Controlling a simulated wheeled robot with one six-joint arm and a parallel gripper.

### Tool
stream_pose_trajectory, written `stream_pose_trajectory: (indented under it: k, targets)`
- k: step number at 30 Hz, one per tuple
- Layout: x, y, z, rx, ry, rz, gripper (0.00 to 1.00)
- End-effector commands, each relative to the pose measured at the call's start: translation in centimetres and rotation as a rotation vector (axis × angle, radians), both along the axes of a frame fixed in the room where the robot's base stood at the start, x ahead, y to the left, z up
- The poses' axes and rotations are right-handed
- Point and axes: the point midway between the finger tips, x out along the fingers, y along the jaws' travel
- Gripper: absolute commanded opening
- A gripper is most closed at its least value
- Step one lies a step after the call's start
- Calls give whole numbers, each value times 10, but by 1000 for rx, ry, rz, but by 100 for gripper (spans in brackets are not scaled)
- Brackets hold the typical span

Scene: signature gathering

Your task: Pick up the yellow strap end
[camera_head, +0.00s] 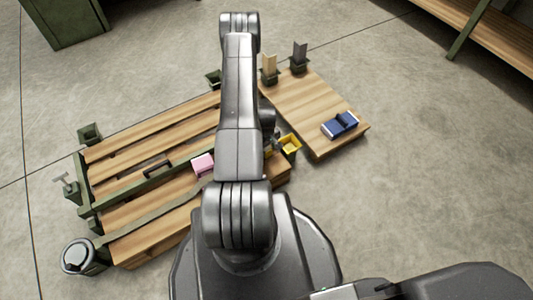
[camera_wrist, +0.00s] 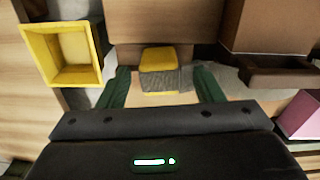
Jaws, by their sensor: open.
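The yellow strap end (camera_wrist: 158,59) is a small yellow block with a grey textured part at its near side. It lies in the upper middle of the wrist view, in front of a brown wooden face. My gripper (camera_wrist: 163,72) is open, with one green finger on each side of the strap end. In the head view my arm hides the gripper, and the strap end cannot be made out clearly.
A yellow open box (camera_wrist: 98,45) stands close left of the left finger; it also shows in the head view (camera_head: 292,142). A brown block (camera_wrist: 268,25) and a pink block (camera_wrist: 301,115) are at the right. A wooden board (camera_head: 305,105) holds a blue item (camera_head: 340,125).

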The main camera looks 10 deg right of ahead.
Motion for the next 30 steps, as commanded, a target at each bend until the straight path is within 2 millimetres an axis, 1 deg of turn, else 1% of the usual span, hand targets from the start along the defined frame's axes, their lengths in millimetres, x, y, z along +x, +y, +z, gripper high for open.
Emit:
stream_pose_trajectory:
  k: [1,2,8,9,11,15,16,17,23,25,28,30]
  targets:
    - [0,0,-8,0,0,0,60]
    - [0,0,-10,0,-1,0,60]
    - [1,0,-10,0,-2,1,60]
    - [1,0,-10,0,-2,1,58]
    - [1,0,-10,0,-1,1,46]
    - [1,0,-10,0,-1,1,19]
    - [0,0,-10,0,-1,1,13]
    - [1,0,-10,0,-1,1,10]
    - [1,0,-9,0,-1,1,10]
    - [1,0,-6,0,-2,1,10]
    - [1,0,7,0,-2,1,10]
    - [2,0,21,-1,-4,1,10]
